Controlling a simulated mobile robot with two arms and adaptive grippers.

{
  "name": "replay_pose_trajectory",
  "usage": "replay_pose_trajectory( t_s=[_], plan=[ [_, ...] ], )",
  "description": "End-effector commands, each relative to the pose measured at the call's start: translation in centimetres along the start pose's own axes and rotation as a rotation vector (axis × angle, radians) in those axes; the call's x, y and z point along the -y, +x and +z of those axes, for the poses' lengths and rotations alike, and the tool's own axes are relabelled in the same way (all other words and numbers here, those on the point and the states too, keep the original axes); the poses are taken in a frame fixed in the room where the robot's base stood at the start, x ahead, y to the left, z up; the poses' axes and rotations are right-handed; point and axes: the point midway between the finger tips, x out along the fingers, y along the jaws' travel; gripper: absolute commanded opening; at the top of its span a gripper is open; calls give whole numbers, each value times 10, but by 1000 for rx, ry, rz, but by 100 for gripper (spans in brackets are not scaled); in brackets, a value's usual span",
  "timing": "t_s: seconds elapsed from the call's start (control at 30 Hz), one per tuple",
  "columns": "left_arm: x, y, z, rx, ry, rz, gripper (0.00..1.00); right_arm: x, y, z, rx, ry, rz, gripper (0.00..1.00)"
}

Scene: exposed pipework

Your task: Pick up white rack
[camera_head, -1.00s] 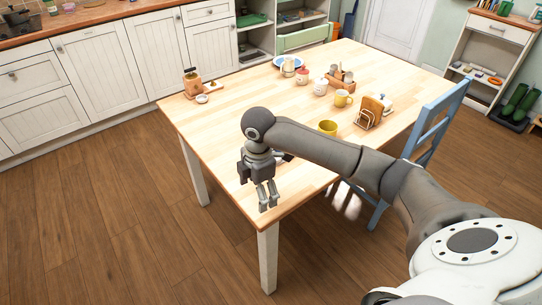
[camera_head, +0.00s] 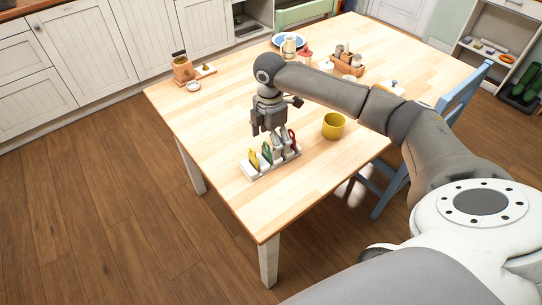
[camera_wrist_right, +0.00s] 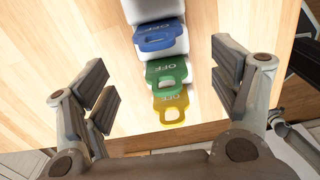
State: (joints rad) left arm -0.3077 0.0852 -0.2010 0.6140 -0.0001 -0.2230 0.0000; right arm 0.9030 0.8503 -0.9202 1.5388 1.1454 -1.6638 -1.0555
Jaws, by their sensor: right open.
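The white rack (camera_head: 272,167) stands near the front edge of the wooden table and holds yellow, green, blue and red tags in a row. My right gripper (camera_head: 270,134) points down above the rack, open, and hides part of it. In the right wrist view the white rack (camera_wrist_right: 152,10) runs between the spread fingers of my right gripper (camera_wrist_right: 165,85). A blue tag (camera_wrist_right: 158,36), a green tag (camera_wrist_right: 166,74) and a yellow tag (camera_wrist_right: 172,108) show there, marked "OFF". The fingers are apart from the rack's sides. My left gripper is not in view.
A wooden caddy (camera_head: 346,66), a blue-rimmed plate (camera_head: 278,43) and a small wooden holder (camera_head: 183,71) are farther back. A blue chair (camera_head: 450,105) is at the table's right side. The table left of the rack is clear.

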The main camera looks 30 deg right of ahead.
Motion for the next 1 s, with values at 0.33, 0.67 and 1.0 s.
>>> replay_pose_trajectory(
  t_s=[0.33, 0.67, 1.0],
  plan=[
    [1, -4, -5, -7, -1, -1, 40, 7, 39, 0, 1, 0, -3, 82],
    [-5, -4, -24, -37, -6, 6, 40, 6, 60, 0, 1, -2, 1, 82],
    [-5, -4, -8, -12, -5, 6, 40, 6, 59, 0, 1, -1, 1, 51]
  ],
)
